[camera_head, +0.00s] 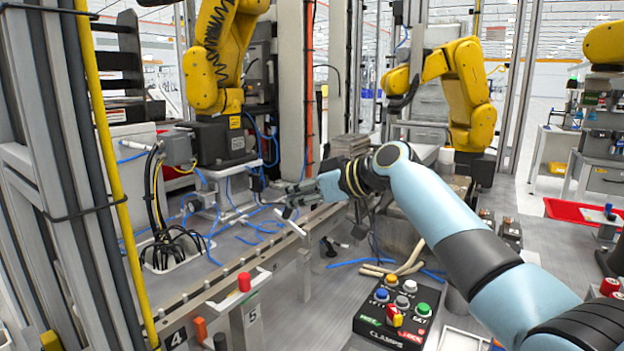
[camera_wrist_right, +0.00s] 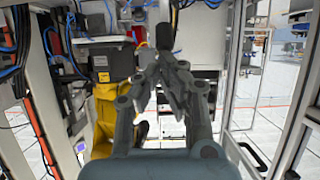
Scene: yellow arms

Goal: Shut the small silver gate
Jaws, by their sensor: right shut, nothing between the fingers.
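My right gripper (camera_head: 300,190) is at the end of the blue arm that comes in from the lower right. It is shut and empty, above the silver rail and in front of the far machinery. In the right wrist view its fingers (camera_wrist_right: 166,64) come together near the middle. My left gripper is not in view.
A black button box (camera_head: 397,315) marked CLAMPS sits on the grey bench at front centre. Blue cables (camera_head: 255,225) and beige hoses (camera_head: 398,268) lie about. Yellow robot arms (camera_head: 212,60) stand behind. A yellow pole (camera_head: 112,170) rises at left. The bench left of the box has some bare room.

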